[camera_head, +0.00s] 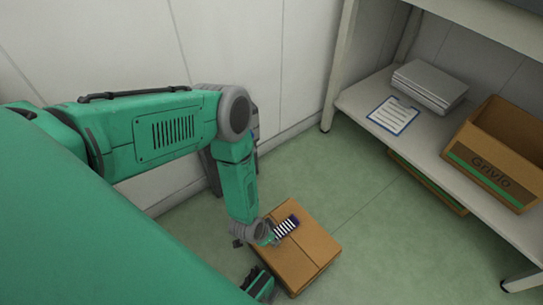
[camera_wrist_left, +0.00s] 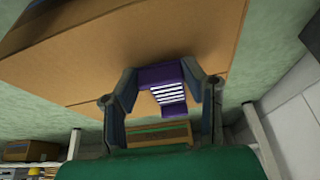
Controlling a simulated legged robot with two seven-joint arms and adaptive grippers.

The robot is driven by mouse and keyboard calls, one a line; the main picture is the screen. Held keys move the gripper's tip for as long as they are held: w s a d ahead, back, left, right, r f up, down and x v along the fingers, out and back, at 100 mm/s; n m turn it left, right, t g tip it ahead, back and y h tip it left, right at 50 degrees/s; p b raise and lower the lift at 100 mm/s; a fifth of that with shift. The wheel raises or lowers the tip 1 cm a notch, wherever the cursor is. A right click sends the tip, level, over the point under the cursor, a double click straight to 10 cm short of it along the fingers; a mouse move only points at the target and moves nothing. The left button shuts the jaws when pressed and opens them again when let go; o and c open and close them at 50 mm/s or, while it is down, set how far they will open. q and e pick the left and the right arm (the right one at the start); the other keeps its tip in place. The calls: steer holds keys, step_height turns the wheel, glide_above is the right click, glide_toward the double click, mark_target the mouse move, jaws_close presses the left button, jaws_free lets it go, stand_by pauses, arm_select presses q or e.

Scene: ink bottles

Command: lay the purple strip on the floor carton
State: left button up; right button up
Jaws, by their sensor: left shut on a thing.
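The floor carton (camera_head: 312,252) is a closed brown cardboard box on the green floor. It also fills much of the left wrist view (camera_wrist_left: 60,65). The purple strip (camera_head: 287,226) has a band of white and dark stripes between its purple ends. In the left wrist view the purple strip (camera_wrist_left: 160,75) sits between the two fingers. My left gripper (camera_head: 272,234) is shut on it, over the carton's top. The left wrist view also shows my left gripper (camera_wrist_left: 168,90). I cannot tell whether the strip touches the carton.
A white shelf (camera_head: 440,155) stands at the right, holding a clipboard (camera_head: 392,115), a grey stack (camera_head: 430,85) and an open cardboard box (camera_head: 490,165) with a green band. Another brown box (camera_head: 430,185) is under it. Green floor (camera_head: 390,250) between carton and shelf is clear.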

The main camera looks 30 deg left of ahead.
arm_select(q)
steer(key=shift+f, duration=0.25)
steer(key=o, duration=0.8)
steer(key=shift+o, duration=0.2)
